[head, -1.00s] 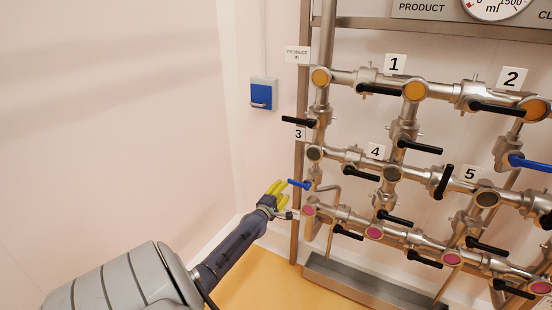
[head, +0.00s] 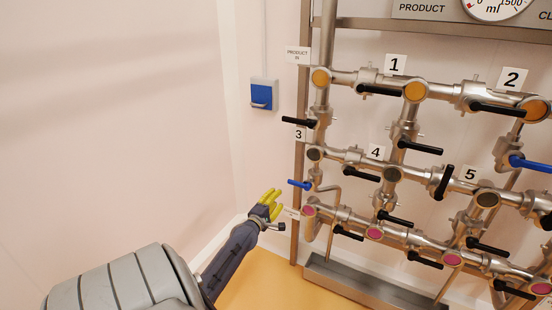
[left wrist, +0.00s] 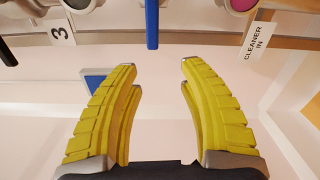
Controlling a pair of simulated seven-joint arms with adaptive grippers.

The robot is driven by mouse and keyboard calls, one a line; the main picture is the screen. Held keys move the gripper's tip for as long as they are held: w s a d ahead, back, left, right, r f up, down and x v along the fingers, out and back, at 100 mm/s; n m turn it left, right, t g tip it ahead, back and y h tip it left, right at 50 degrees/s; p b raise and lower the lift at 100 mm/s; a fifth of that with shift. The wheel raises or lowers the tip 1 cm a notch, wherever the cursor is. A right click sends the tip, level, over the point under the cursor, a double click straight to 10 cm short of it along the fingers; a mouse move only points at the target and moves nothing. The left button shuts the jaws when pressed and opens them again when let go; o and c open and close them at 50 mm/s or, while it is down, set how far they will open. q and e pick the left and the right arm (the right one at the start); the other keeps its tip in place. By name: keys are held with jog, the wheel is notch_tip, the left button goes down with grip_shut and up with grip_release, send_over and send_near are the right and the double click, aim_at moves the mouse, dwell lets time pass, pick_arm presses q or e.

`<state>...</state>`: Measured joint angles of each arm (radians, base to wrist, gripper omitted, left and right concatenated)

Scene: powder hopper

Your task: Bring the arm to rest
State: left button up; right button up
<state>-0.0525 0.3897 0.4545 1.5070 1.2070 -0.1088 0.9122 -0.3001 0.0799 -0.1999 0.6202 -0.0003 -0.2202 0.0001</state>
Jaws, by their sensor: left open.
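My left gripper (head: 270,203) has yellow fingers and is open and empty. It is in front of the left side of the pipe rack, below and to the left of the small blue valve handle (head: 300,184). In the left wrist view the two yellow fingers (left wrist: 156,75) stand apart with nothing between them. The blue handle (left wrist: 152,24) hangs beyond the fingertips there, apart from them. My right gripper is not in view.
The steel pipe rack (head: 299,130) carries several black valve handles and number labels. A blue wall box (head: 263,95) hangs left of the rack. A steel trough (head: 350,283) runs along the rack's foot. The space left of the rack is clear up to the pale wall.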

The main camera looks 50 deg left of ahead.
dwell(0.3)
pick_arm(q)
jog(key=s+d+f+m+g+h, duration=0.15)
jog(key=f+m, duration=0.35)
jog(key=f, duration=0.5)
jog(key=s+d+f+m+g, duration=0.25)
jog(key=f+m, duration=0.25)
jog(key=f, duration=0.4)
jog(key=s+d+f+m+g+h, duration=0.15)
jog(key=s+d+f+m, duration=0.35)
jog(key=f, duration=0.6)
jog(key=s+d+f+m+g+h, duration=0.1)
jog(key=s+d+f+m+g, duration=0.2)
jog(key=s+d+f, duration=0.55)
jog(key=s+d+f+m+g+h, duration=0.1)
jog(key=s+d+f+m+g, duration=0.1)
jog(key=s+d+f, duration=0.4)
jog(key=s+d+f+m+g+h, duration=0.1)
jog(key=s+d+f+m, duration=0.3)
jog(key=s, duration=1.3)
jog(key=s+d+f+m+g, duration=0.3)
jog(key=s+d+f, duration=0.6)
jog(key=s+d, duration=0.3)
jog(key=shift+d+f+g+h, duration=0.2)
jog(key=shift+d+g+h, duration=0.2)
jog(key=shift+d, duration=0.2)
